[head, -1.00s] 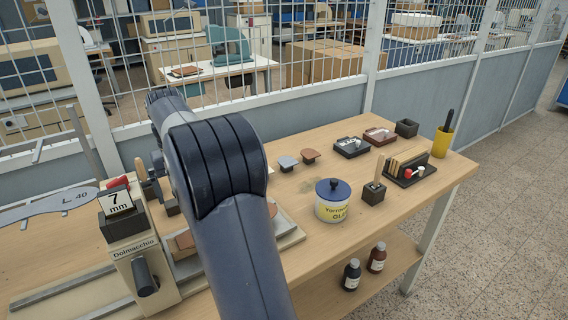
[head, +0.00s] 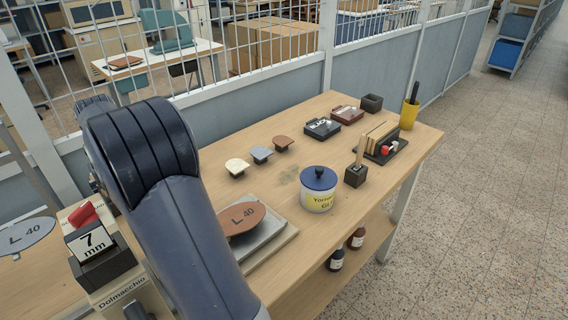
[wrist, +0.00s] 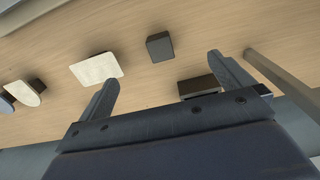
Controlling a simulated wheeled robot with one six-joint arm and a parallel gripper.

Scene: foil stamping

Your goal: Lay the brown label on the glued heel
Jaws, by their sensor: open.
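A small brown rounded piece (head: 283,141), apparently the brown label, rests on a dark stand at the end of a row with a grey one (head: 261,153) and a cream one (head: 236,165). My gripper (wrist: 162,70) is open and empty in the wrist view, above the table. A cream rounded piece (wrist: 22,93) and a cream rectangular piece (wrist: 97,68) are to its left. My arm hides the gripper in the head view.
A glue pot (head: 318,190) with a blue lid stands near the table's front edge. A press marked "7 mm" (head: 92,243) stands at the left.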

